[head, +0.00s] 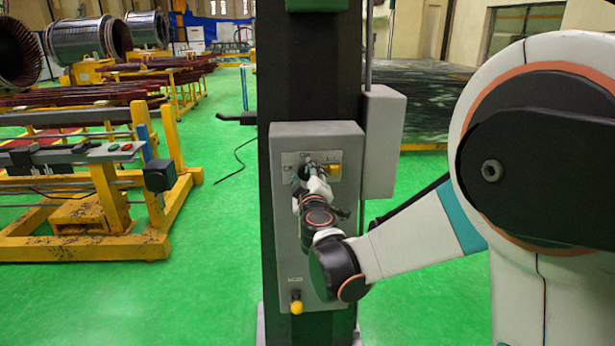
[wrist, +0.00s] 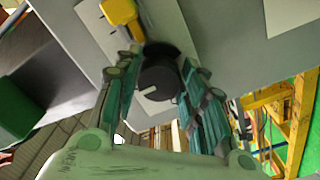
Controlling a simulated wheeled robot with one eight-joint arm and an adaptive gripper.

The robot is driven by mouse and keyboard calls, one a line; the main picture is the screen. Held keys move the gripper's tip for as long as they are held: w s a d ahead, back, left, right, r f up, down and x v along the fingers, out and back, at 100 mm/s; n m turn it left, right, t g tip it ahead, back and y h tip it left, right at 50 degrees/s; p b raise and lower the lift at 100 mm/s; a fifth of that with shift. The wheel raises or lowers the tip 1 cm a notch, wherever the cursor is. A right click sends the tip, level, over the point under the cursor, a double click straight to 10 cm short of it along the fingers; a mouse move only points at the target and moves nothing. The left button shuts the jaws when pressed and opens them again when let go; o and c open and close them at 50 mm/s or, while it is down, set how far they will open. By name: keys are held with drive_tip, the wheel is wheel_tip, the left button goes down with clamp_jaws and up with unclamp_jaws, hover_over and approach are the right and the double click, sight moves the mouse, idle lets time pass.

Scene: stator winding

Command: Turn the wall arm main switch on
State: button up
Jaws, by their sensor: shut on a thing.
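The grey control box (head: 345,230) is mounted on a dark column. A black rotary switch knob (wrist: 158,82) with a pale mark on its face is on its panel. My gripper (wrist: 160,76) is shut on this knob, one finger on each side. In the head view my gripper (head: 308,176) is at the upper part of the box and covers most of the knob. A yellow switch part (head: 335,170) is just right of it; a yellow piece also shows at the top of the wrist view (wrist: 118,12).
A yellow-tipped knob (head: 296,306) is low on the box. A smaller grey box (head: 384,140) juts out on the right of the column (head: 285,80). A black handle (head: 236,118) sticks out left.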

idle(0.3)
drive_tip(key=o, duration=1.1)
drive_tip(key=shift+c, duration=0.2)
drive_tip(key=s, duration=0.7)
drive_tip(key=shift+s, duration=0.25)
drive_tip(key=shift+d, duration=0.1)
